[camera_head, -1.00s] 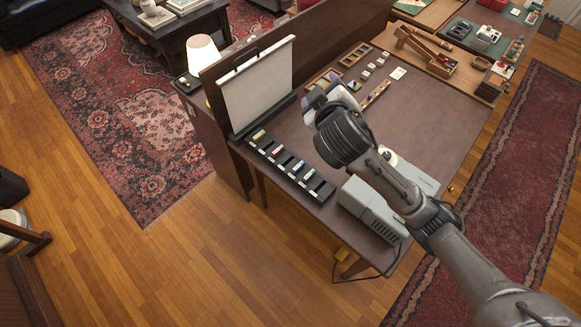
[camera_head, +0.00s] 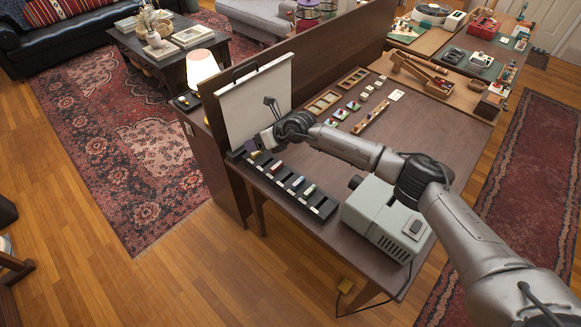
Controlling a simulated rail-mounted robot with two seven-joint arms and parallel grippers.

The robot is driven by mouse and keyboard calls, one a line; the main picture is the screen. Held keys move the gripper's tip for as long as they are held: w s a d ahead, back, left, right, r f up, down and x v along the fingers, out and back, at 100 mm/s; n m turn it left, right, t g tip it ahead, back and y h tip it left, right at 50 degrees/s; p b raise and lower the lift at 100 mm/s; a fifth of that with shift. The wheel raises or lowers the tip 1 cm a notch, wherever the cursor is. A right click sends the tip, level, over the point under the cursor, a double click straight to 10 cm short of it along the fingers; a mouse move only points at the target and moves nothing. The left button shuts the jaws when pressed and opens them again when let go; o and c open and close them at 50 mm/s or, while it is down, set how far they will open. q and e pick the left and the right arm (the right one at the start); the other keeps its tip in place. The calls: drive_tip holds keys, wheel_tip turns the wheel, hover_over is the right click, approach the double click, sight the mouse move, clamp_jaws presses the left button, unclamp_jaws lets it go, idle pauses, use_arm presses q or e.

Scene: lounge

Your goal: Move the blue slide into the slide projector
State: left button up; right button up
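A long black slide rack (camera_head: 322,208) lies along the left edge of the desk, with small coloured pieces in its slots. The grey slide projector (camera_head: 385,215) stands at the desk's front right corner, beneath my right forearm in the picture. My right gripper (camera_head: 258,143) is over the rack's far end, at the foot of the white screen (camera_head: 258,100). It hides that end of the rack. Its fingers are too small and covered to tell open from shut. My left gripper is out of view.
Several wooden trays and small pieces (camera_head: 352,112) lie at the back of the desk (camera_head: 440,140). A tall wooden panel (camera_head: 330,55) stands along the desk's far left side. A lit lamp (camera_head: 203,72) stands behind the screen. The desk's middle right is clear.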

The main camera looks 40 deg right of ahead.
drive_tip(key=s+d+f+g+h, duration=0.3)
drive_tip(key=d+f+g, duration=0.1)
drive_tip(key=f, duration=0.1)
drive_tip(key=g+h, duration=0.3)
drive_tip(key=g, duration=0.2)
hover_over(298, 181)
drive_tip(key=shift+d+f+n, duration=0.1)
drive_tip(key=shift+f+n, duration=0.2)
drive_tip(key=shift+f, duration=0.65)
wheel_tip(298, 181, down, 7)
drive_tip(key=b, duration=0.5)
drive_tip(key=shift+f+b, duration=0.2)
drive_tip(key=shift+b, duration=0.15)
drive_tip(key=shift+f+b, duration=0.4)
drive_tip(key=shift+f, duration=0.35)
drive_tip(key=c, duration=0.7)
